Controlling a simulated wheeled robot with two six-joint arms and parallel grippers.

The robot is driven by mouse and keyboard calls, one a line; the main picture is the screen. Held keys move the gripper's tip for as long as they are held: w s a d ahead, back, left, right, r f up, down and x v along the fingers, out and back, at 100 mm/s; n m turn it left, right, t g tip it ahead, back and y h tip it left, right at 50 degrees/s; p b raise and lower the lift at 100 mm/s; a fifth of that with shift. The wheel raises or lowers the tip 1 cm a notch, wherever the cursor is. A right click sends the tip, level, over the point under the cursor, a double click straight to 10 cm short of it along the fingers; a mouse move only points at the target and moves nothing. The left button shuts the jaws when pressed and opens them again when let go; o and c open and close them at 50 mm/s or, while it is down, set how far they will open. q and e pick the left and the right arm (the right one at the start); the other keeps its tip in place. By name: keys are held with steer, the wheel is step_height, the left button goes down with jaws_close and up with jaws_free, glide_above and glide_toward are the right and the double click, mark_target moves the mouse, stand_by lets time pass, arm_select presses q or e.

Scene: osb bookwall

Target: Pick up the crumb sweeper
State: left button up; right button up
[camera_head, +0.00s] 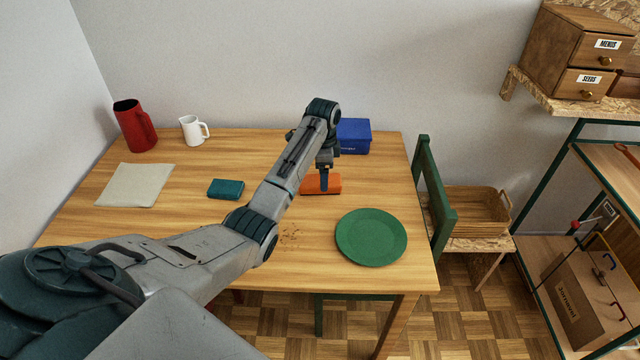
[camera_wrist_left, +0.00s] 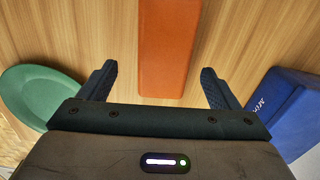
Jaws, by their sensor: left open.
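The crumb sweeper appears to be the orange block (camera_head: 330,185) lying on the wooden table, left of the blue box. In the left wrist view the orange block (camera_wrist_left: 168,40) shows as a long bar, its near end between my two fingers. My left gripper (camera_head: 324,181) points down over it and hides part of it. In the wrist view my left gripper (camera_wrist_left: 158,75) is open, with a gap on each side of the block. I cannot tell the remaining height. My right gripper is not in view.
A green plate (camera_head: 371,237) and a blue box (camera_head: 354,136) flank the block. Crumbs (camera_head: 290,237) lie near the plate. A teal block (camera_head: 226,189), beige cloth (camera_head: 134,185), white mug (camera_head: 193,130) and red jug (camera_head: 134,126) stand left. A green chair (camera_head: 434,200) adjoins the table's right edge.

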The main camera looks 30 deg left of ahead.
arm_select(q)
steer(key=f, duration=0.2)
steer(key=a+f, duration=0.1)
steer(key=shift+s+f+p, duration=0.1)
steer(key=shift+f+p, duration=0.25)
steer(key=shift+p, duration=0.05)
steer(key=shift+f, duration=0.45)
steer(key=c, duration=1.2)
steer(key=shift+o, duration=0.2)
steer(key=shift+r, duration=0.15)
